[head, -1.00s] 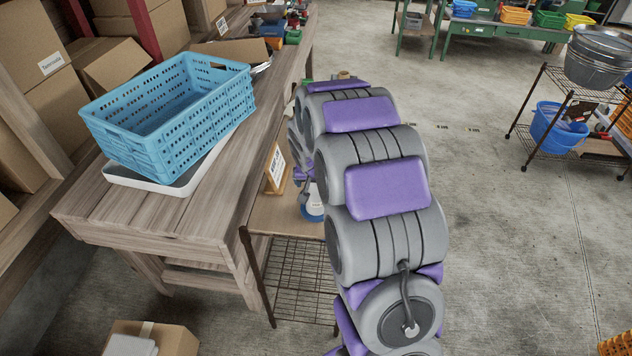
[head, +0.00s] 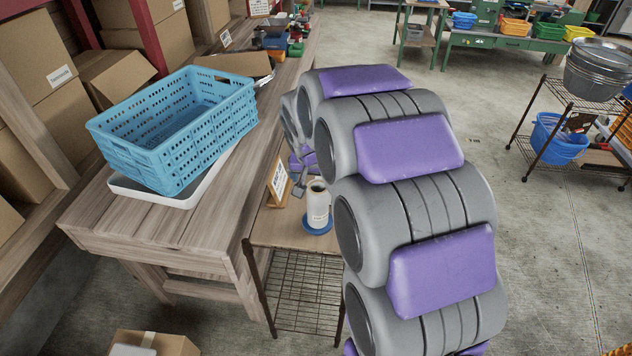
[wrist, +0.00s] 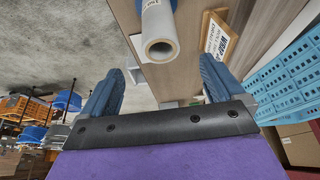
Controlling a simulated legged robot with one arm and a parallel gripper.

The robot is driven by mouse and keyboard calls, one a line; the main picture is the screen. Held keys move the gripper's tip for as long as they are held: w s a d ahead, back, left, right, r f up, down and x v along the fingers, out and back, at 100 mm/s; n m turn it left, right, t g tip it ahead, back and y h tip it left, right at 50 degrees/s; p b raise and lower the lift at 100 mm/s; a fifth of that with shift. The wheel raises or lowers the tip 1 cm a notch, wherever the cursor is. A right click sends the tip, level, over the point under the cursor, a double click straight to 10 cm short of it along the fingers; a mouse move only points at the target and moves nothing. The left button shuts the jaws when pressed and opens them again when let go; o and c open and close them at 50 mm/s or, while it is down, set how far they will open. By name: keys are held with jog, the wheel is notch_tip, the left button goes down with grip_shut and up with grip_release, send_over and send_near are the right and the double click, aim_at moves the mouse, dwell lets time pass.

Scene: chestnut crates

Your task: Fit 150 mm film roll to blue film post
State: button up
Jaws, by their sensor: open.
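The white film roll (head: 318,202) stands upright on the round blue base of the film post (head: 317,229), on a small brown stand. In the wrist view the roll (wrist: 157,24) shows its round end with a hollow core, and the blue base (wrist: 138,5) shows behind it. The post's shaft is not clearly visible, so I cannot tell how deep the roll sits around it. My gripper (wrist: 160,85) is open and empty, its two blue fingers spread apart. The roll lies beyond the fingertips, apart from them. In the head view my gripper (head: 298,178) is partly hidden by my arm.
A sign (head: 278,181) stands close to the left of the roll on the stand (head: 270,228). A blue crate (head: 178,128) sits on a white scale (head: 178,190) on the wooden table (head: 150,225). The floor to the right is clear up to a wire rack (head: 570,125).

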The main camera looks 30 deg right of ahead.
jog(key=shift+v, duration=1.4)
